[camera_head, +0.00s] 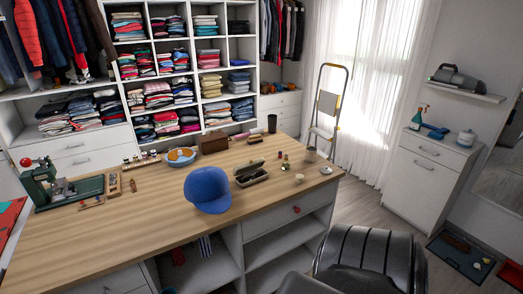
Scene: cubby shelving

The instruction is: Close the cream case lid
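The cream case (252,180) sits on the wooden tabletop, just right of a blue cap (207,189). Its lid (249,167) is raised at the back, so the case stands open. The inside looks dark, with small light items that are too small to make out. Neither of my grippers is in view, and nothing touches the case.
A brown box (213,143), a blue bowl (180,156) and a dark cup (272,123) stand behind the case. Small items and a cup (311,154) lie to its right. A green machine (47,186) stands at the left. Bare wood lies in front.

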